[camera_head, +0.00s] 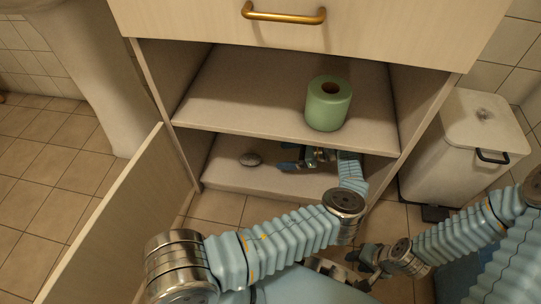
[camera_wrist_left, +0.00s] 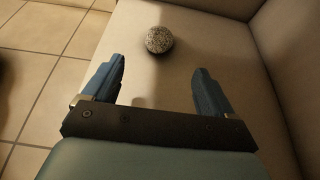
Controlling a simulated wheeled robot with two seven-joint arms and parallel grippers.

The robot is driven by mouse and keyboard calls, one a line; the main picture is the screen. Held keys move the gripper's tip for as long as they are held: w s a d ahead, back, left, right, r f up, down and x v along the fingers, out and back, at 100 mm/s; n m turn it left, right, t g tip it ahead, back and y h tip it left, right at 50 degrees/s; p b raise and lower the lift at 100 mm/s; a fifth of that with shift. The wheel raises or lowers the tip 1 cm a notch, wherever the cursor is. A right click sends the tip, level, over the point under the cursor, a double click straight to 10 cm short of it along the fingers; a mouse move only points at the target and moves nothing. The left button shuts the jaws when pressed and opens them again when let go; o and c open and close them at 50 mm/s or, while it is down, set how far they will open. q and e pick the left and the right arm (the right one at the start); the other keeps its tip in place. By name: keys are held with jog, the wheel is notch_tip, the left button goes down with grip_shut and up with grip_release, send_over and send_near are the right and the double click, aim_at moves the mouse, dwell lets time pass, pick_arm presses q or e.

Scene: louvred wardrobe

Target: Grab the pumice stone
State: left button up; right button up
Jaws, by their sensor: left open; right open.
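The pumice stone (camera_head: 250,159) is a small grey oval lying on the lower shelf of the cabinet, towards its left side. In the left wrist view the speckled stone (camera_wrist_left: 159,40) lies ahead of the fingertips, roughly between their lines. My left gripper (camera_head: 288,158) reaches into the lower compartment, to the right of the stone and apart from it. Its two blue fingers are spread and empty, as the left wrist view (camera_wrist_left: 158,78) also shows. My right gripper (camera_head: 362,268) is low in front of the cabinet, outside it, partly hidden by my arms.
A green toilet roll (camera_head: 328,103) stands on the upper shelf (camera_head: 240,90) above my left gripper. The cabinet door (camera_head: 110,225) is open at the left. A drawer with a brass handle (camera_head: 284,16) is above. A white bin (camera_head: 465,140) stands at the right.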

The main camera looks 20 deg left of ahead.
aim_at(258, 158)
pick_arm(q)
jog(key=x, duration=1.2)
jog(key=shift+s+a+f, duration=0.15)
jog(key=shift+a+f, duration=0.05)
jog(key=shift+a, duration=0.1)
jog(key=shift+c, duration=0.5)
